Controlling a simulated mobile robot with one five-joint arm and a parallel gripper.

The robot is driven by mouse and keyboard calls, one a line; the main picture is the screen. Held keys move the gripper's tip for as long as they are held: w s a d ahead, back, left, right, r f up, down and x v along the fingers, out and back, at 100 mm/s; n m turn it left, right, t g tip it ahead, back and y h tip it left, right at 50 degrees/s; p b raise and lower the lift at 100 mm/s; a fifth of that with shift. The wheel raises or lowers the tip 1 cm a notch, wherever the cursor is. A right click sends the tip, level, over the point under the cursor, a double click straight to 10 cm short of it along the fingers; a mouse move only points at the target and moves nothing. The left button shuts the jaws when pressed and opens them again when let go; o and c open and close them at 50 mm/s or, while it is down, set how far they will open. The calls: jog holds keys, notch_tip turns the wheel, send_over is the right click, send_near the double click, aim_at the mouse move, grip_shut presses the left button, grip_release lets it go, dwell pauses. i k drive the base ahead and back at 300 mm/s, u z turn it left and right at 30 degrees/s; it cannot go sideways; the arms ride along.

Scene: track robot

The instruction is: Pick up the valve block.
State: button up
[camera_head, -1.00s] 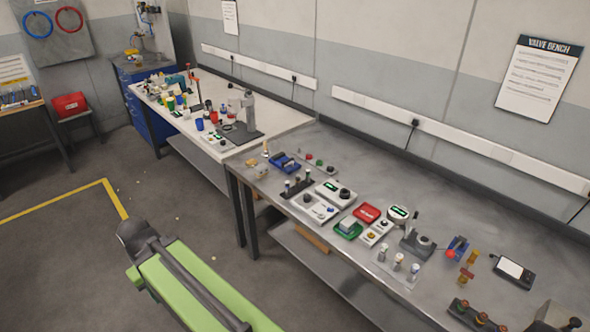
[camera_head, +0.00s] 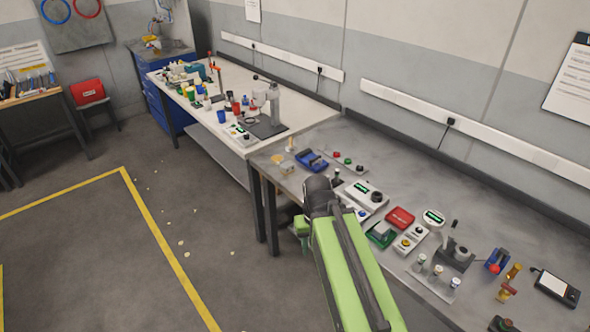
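I cannot tell for certain which thing is the valve block. A small grey block sits in a green tray (camera_head: 370,238) on the grey bench (camera_head: 480,215). A blue piece with a red knob (camera_head: 497,261) stands farther right, beside an upright brass-coloured piece (camera_head: 508,284). My green arm reaches up from the bottom, and its dark joint overlaps the bench's left front part, hiding some of the things there. My gripper's fingers do not show.
A white-topped bench (camera_head: 313,109) with many tools adjoins at the back left. A red box (camera_head: 400,218), a white gauge-like device (camera_head: 434,217) and a lever device (camera_head: 455,253) crowd the grey bench. The floor (camera_head: 90,250) at left is open, with yellow lines.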

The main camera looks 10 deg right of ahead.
aim_at(286, 168)
jog(key=z, duration=0.05)
jog(key=k, duration=0.65)
jog(key=u, duration=0.6)
jog(key=i, duration=1.15)
jog(key=u, duration=0.55)
jog(key=i, duration=1.85)
jog(key=z, duration=0.65)
jog(key=k, duration=0.75)
jog(key=z, duration=0.1)
jog(key=i, duration=0.95)
jog(key=u, duration=0.05)
